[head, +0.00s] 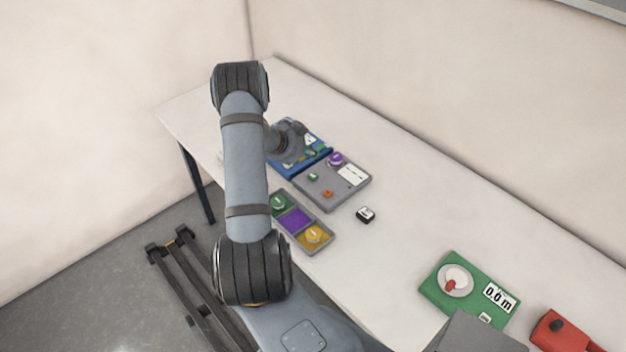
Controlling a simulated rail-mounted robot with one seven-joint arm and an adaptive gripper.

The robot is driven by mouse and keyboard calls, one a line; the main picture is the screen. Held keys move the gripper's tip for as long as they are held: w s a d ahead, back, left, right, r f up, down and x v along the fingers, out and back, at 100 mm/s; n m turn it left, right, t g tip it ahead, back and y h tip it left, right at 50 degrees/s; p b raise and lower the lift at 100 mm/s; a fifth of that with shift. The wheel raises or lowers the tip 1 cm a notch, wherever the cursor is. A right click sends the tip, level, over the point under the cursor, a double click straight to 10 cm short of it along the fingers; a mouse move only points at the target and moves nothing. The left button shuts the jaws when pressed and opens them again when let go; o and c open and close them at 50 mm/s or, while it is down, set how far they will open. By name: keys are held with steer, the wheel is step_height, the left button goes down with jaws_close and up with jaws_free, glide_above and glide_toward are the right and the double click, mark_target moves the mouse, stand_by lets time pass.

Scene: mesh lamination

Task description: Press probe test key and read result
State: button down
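A grey panel (334,194) lies on the table with a small green button (313,177), an orange button (327,194), a white label or display (352,175) and a purple round piece (336,159) at its far edge. I cannot tell which part is the probe test key, and the panel's writing is too small to read. A blue tray or board (315,157) lies behind it. The end of my arm (287,141) is over the blue board; my gripper's fingers are hidden, so its opening cannot be seen.
A tray (322,248) with green, purple and yellow compartments lies in front. A small black-and-white block (366,214) stands right of the panel. A green board (437,291) has a dial and a display reading 0.0 m. A red device (562,335) is at lower right. The table's middle is clear.

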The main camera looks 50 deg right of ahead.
mark_target(312, 177)
steer(key=shift+f+b, duration=2.3)
steer(key=shift+f, duration=0.75)
steer(key=shift+f, duration=0.15)
steer(key=shift+f+b, duration=0.3)
steer(key=shift+f+b, duration=0.45)
steer(key=shift+f, duration=0.05)
steer(key=shift+r, duration=0.1)
steer(key=shift+r+p, duration=0.8)
steer(key=shift+p, duration=0.05)
steer(key=shift+r, duration=0.1)
step_height(312, 177, up, 5)
steer(key=p, duration=0.4)
steer(key=shift+p, duration=0.35)
